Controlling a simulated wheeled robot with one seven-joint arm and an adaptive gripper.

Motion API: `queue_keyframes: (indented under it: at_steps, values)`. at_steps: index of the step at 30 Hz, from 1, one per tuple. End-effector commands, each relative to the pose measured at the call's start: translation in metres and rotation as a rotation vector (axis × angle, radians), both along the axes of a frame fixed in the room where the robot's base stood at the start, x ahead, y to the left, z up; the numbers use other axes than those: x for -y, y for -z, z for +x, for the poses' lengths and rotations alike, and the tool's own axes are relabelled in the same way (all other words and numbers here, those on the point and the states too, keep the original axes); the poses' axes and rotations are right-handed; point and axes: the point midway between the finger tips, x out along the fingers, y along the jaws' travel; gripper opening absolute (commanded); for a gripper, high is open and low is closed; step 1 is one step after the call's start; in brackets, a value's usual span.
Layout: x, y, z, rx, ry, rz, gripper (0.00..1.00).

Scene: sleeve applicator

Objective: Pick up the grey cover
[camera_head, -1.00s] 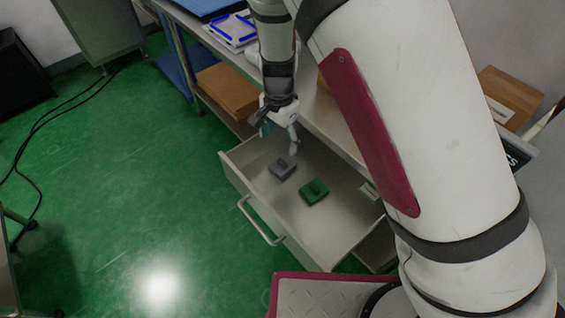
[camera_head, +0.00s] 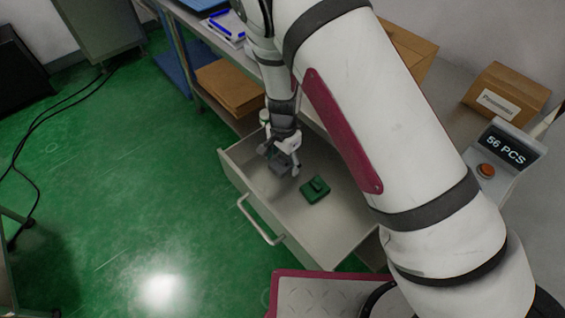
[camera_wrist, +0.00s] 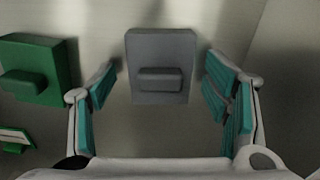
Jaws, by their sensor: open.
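The grey cover (camera_head: 281,163) lies in the open drawer (camera_head: 262,215), a flat block with a raised handle bar on top. It also shows in the wrist view (camera_wrist: 160,88), centred between my fingers. My gripper (camera_head: 282,158) is open and points down into the drawer at the grey cover. In the wrist view its teal-padded fingers (camera_wrist: 165,100) stand on either side of the cover, with gaps left and right. The green cover (camera_head: 315,189) lies to the right of the grey one, and at the left in the wrist view (camera_wrist: 40,70).
The drawer walls surround both covers, and its front handle (camera_head: 260,222) faces the open green floor. A counter display (camera_head: 497,155) and a cardboard box (camera_head: 506,95) stand on the tabletop at right. Brown boxes (camera_head: 229,88) sit on a lower shelf behind the drawer.

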Motion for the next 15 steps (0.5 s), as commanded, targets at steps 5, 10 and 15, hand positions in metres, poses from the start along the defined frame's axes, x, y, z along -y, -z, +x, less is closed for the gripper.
queue_keyframes:
  at_steps: [5,10,15]
  values:
    - [0.0,0.0,0.0004,0.001,0.0,0.0,0.7]
    - [0.0,-0.0001,0.0004,0.001,0.0,0.0,0.36]
    - [0.0,-0.0002,0.0004,0.001,0.0,0.0,0.19]
